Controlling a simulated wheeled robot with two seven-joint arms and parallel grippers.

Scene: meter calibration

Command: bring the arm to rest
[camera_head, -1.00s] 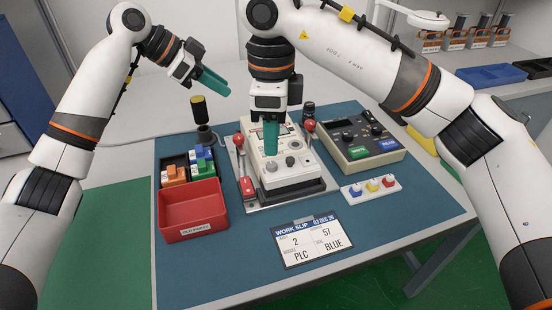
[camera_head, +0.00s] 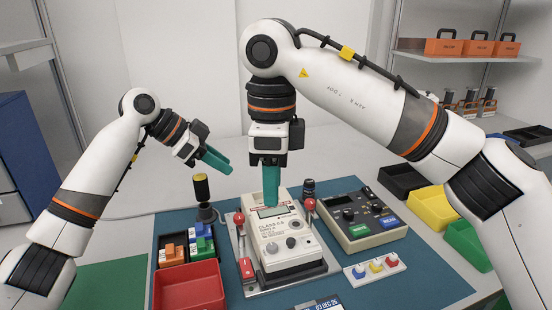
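The light-grey meter (camera_head: 287,243) with a dark display and knobs sits on a metal base in the middle of the blue mat. My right gripper (camera_head: 271,202) points straight down with its teal fingers in front of the meter's upper end, hiding part of the display. Nothing shows in its fingers, and their gap cannot be seen from here.
Red-knobbed levers (camera_head: 239,218) flank the meter. A red bin (camera_head: 190,286) and a tray of coloured blocks (camera_head: 201,244) stand left. A grey control box (camera_head: 360,218) and a three-knob strip (camera_head: 374,268) stand right. Black, yellow (camera_head: 433,208) and green bins line the right edge.

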